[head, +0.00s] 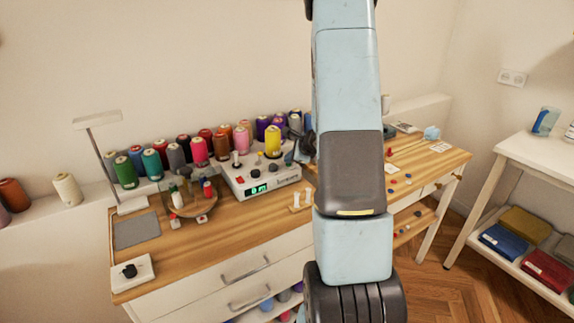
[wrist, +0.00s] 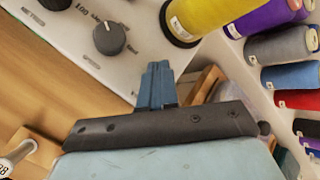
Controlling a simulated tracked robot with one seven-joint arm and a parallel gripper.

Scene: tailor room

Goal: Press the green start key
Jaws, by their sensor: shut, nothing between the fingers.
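A white winding machine (head: 270,186) stands on the wooden desk with a lit green display (head: 257,189), dark knobs and a yellow thread cone on top. I cannot make out a green start key in either view. In the wrist view the machine's panel (wrist: 75,42) shows at the upper left, with a grey knob (wrist: 109,38) and part of another dark knob. My gripper (wrist: 157,68) is shut and empty, its blue fingertips over the lower edge of the panel, to the right of and below the grey knob. In the head view my arm hides part of the desk.
Several thread cones (head: 125,172) line the back of the desk. A lamp (head: 97,120), a grey mat (head: 136,230) and a small box with a black knob (head: 130,271) are at the left. A yellow cone (wrist: 205,18) is close to my gripper. The desk front is mostly clear.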

